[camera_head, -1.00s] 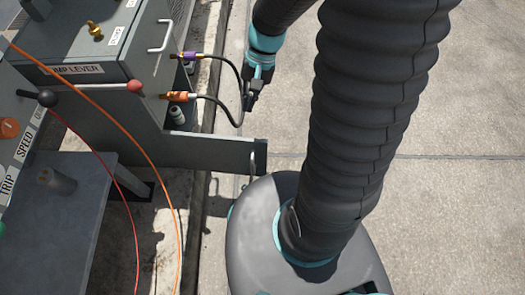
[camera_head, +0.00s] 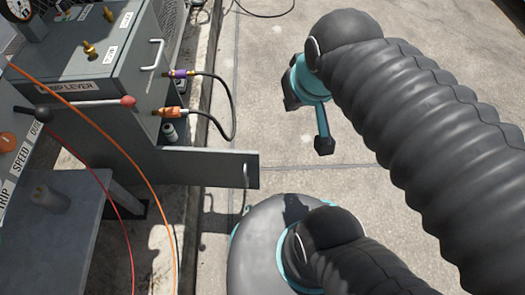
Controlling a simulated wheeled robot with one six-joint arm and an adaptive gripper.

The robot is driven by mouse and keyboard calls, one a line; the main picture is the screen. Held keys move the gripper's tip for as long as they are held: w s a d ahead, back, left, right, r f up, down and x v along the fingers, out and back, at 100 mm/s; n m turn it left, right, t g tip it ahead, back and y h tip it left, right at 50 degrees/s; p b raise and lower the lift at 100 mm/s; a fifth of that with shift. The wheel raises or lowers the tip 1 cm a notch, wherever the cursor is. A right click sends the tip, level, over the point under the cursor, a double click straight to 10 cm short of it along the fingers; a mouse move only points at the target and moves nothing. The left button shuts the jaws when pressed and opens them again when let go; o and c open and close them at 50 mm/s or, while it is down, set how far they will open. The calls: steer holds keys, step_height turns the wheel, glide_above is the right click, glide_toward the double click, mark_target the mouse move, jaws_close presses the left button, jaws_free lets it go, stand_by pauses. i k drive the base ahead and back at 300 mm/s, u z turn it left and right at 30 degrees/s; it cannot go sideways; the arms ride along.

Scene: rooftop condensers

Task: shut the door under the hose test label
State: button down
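A grey door panel (camera_head: 200,168) stands swung out to the right from the grey cabinet, below the hose fittings. A small upright handle (camera_head: 245,175) is at its free end. I cannot read a hose test label; the small labels on the cabinet top are too small to read. My gripper (camera_head: 306,121) is to the right of the panel and farther up the picture, over the concrete. Its dark fingertips are spread apart with nothing between them. It does not touch the panel.
A black hose (camera_head: 233,110) loops from the purple and orange fittings. Another handle (camera_head: 153,55) is on the cabinet front above. A lever with a red knob (camera_head: 128,102) crosses the front. Red and orange cables hang at left.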

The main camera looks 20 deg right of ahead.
mark_target(189, 166)
steer(key=z, duration=0.2)
steer(key=k, duration=1)
steer(key=u, duration=0.35)
